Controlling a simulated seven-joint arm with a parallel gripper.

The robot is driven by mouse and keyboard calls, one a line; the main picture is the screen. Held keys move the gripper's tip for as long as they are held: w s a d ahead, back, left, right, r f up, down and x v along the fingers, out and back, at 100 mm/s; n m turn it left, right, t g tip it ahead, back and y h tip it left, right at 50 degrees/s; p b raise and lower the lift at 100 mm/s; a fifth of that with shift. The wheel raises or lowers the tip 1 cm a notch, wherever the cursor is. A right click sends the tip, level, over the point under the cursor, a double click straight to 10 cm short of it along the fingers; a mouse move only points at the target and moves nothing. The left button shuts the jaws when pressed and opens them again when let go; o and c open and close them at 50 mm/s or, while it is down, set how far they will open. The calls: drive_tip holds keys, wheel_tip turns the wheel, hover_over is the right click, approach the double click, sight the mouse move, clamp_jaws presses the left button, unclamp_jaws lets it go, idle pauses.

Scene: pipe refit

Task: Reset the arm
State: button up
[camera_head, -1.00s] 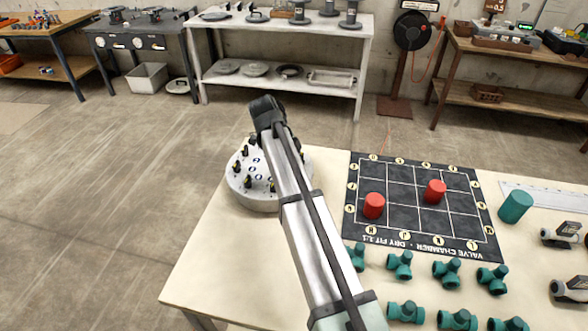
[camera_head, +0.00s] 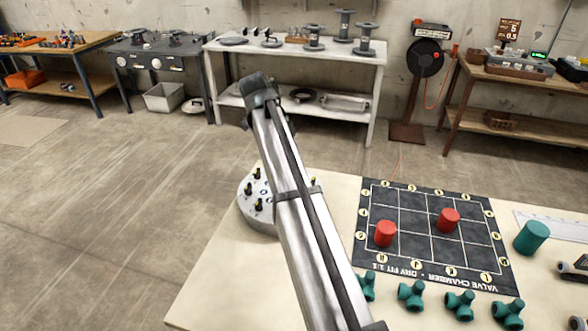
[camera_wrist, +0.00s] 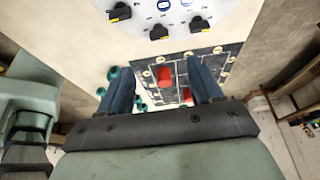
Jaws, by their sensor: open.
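My gripper (camera_wrist: 160,92) shows in the wrist view with its two dark blue fingers spread apart and nothing between them. It is above the table, with the board beyond the fingers. In the head view my arm rises across the middle of the picture, and the gripper's fingers cannot be made out there. The black valve chamber board (camera_head: 425,240) lies on the pale table (camera_head: 215,290). Two red cylinders (camera_head: 385,233) (camera_head: 448,220) stand on its grid. A round grey base with black and yellow pegs (camera_head: 256,205) is partly hidden behind my arm.
Several teal pipe fittings (camera_head: 411,294) lie along the board's near edge. A teal cylinder (camera_head: 531,238) stands right of the board, near a white ruler (camera_head: 570,231). A shelf (camera_head: 385,75) and benches line the wall. The floor (camera_head: 110,220) at left is clear.

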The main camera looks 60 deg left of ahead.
drive_tip(key=shift+s+a+r, duration=0.15)
drive_tip(key=shift+r, duration=0.25)
idle(0.3)
